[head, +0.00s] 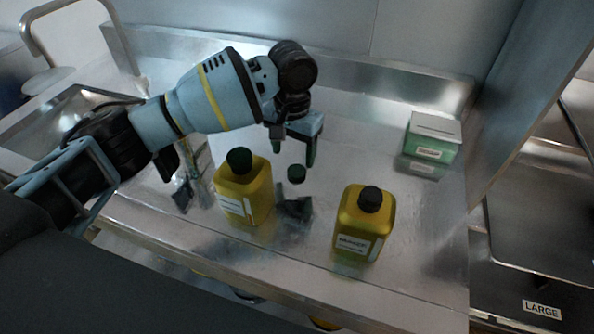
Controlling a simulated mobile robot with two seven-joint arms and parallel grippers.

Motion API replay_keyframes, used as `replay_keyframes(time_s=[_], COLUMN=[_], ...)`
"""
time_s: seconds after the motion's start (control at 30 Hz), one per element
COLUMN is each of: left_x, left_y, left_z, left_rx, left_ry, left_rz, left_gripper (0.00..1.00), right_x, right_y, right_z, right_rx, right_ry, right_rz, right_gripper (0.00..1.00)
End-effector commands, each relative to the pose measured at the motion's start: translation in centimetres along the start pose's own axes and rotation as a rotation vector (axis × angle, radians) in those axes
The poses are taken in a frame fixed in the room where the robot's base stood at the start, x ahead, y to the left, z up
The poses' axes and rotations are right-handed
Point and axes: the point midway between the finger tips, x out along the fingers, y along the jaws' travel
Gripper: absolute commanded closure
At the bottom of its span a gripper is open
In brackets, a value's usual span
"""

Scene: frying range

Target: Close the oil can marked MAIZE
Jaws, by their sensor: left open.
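A yellow oil can (361,228) with a label that seems to read MAIZE stands upright on the steel counter, right of centre. Its top (371,196) is dark; I cannot tell whether that is a cap or an open neck. A loose dark green cap (296,174) shows between the cans. My right gripper is not in view.
A green and white box (433,138) stands at the back right of the counter (420,250). A sink (75,115) lies at the left. A steel wall (530,85) bounds the right side, with a LARGE label (542,309) beyond it. The counter between MAIZE and the box is clear.

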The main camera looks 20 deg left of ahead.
Motion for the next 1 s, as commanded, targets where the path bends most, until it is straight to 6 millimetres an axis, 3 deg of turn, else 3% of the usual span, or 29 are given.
replay_keyframes(time_s=[0.3,0.7,1.0], left_x=[0.3,5.0,5.3], left_y=[0.0,0.4,0.4], left_z=[-0.1,-0.9,-0.9], left_rx=[0.0,0.0,0.0], left_ry=[0.002,0.0,0.002], left_rz=[0.0,0.0,0.0], left_gripper=[0.34,0.34,0.34], right_x=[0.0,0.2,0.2], right_y=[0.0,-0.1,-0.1], right_z=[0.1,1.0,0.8], right_rx=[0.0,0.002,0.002], right_ry=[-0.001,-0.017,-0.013], right_rz=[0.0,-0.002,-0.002], right_gripper=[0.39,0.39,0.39])
